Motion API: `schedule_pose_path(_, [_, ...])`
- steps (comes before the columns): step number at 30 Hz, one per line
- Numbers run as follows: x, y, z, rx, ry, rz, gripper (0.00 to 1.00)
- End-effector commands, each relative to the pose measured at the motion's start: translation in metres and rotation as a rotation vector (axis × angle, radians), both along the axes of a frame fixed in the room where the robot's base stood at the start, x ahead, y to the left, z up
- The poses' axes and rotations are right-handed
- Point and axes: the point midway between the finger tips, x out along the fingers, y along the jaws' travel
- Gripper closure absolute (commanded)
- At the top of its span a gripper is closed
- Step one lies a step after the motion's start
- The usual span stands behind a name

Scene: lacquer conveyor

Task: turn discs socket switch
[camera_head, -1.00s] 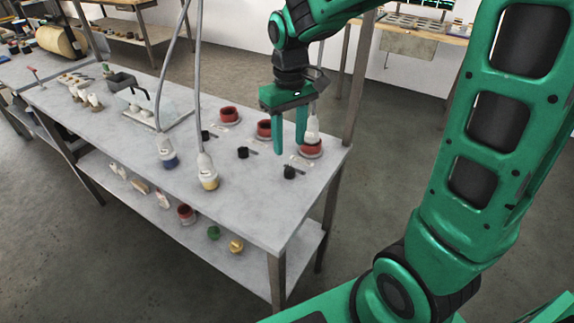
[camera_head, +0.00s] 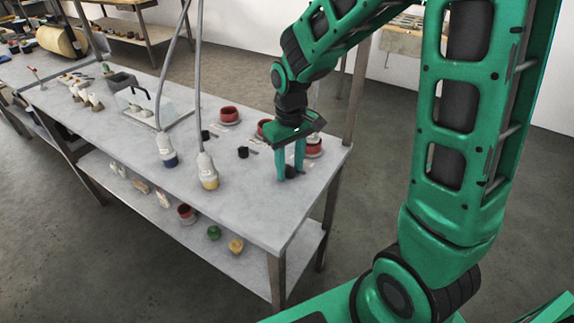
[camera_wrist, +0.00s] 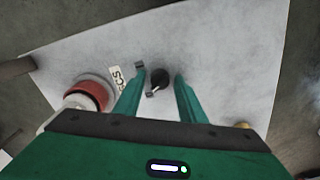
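A black rotary switch (camera_wrist: 160,77) with a pale pointer stands on the grey bench top, beside a white label (camera_wrist: 117,78) whose visible letters end in "CS". A red socket (camera_wrist: 88,95) with a white plug in it is left of the label; in the head view this red socket (camera_head: 314,148) is partly behind my gripper. My gripper (camera_head: 290,172) points down at the front right of the bench. Its two fingers are open, one on each side of the switch, and a gap shows between them and it in the wrist view.
Two more red sockets (camera_head: 229,115) (camera_head: 264,129) and two black switches (camera_head: 205,134) (camera_head: 242,152) are farther left. Hanging plugs with blue (camera_head: 168,151) and yellow (camera_head: 208,172) ends stand on the bench, left of my gripper. The bench's front right corner is clear.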

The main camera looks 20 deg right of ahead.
Motion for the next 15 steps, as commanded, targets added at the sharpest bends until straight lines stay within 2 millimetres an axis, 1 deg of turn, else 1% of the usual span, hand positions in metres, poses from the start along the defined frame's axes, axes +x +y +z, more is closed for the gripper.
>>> schedule_pose_path(1, [0.0, 0.0, 0.0001, 0.0, 0.0, 0.0, 0.77])
schedule_pose_path(2, [0.0, 0.0, 0.0001, 0.0, 0.0, 0.0, 0.84])
schedule_pose_path(3, [0.0, 0.0, 0.0002, 0.0, 0.0, 0.0, 0.93])
schedule_pose_path(4, [0.0, 0.0, 0.0002, 0.0, 0.0, 0.0, 0.98])
schedule_pose_path(5, [0.0, 0.0, 0.0002, 0.0, 0.0, 0.0, 0.98])
schedule_pose_path(6, [0.0, 0.0056, 0.0002, 0.0, 0.0, 0.003, 0.98])
schedule_pose_path(15, [0.0, 0.0012, 0.0004, 0.002, -0.001, -0.044, 0.98])
